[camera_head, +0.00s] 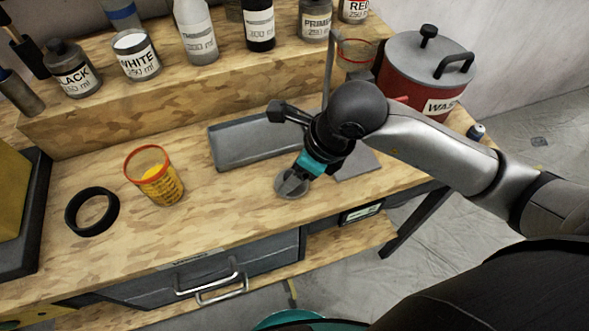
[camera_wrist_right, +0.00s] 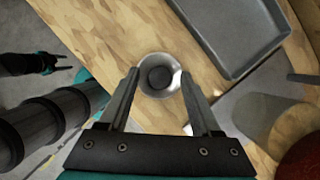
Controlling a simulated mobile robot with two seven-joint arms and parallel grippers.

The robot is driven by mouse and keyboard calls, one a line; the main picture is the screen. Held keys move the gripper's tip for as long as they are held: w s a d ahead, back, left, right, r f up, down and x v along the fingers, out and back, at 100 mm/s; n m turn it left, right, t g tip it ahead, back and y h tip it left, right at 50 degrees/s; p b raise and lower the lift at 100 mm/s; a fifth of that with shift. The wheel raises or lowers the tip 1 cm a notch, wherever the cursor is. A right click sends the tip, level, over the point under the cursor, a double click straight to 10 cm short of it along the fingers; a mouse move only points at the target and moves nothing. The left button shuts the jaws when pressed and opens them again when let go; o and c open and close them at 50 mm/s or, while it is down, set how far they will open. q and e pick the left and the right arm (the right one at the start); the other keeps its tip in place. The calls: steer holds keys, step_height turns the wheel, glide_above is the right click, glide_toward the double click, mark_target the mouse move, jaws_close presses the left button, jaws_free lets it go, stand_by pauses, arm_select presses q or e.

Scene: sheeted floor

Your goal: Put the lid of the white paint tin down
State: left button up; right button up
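The white paint tin (camera_head: 137,57) stands on the raised shelf, with white paint showing in its open top. A small round grey lid (camera_head: 291,185) is at the bench top in front of the grey tray; the right wrist view shows it (camera_wrist_right: 159,77) with a dark round centre. My right gripper (camera_wrist_right: 160,72) points down over it, its fingers apart on either side of the lid. I see no clear finger contact with the rim. My left gripper (camera_wrist_right: 66,62) shows small at the left of the wrist view, with its fingers apart and empty, away from the bench.
A grey tray (camera_head: 228,150) lies behind the lid. An orange-rimmed cup (camera_head: 158,180) and a black ring (camera_head: 92,212) stand to the left. Several bottles and tins line the shelf. A red waste pot (camera_head: 425,85) is at the right. Bare bench lies between cup and lid.

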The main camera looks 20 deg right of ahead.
steer(key=shift+r, duration=0.1)
steer(key=shift+d+r, duration=0.1)
steer(key=shift+r, duration=0.25)
steer(key=p+v, duration=0.2)
steer(key=v, duration=0.9)
steer(key=shift+r, duration=0.2)
steer(key=shift+s, duration=0.15)
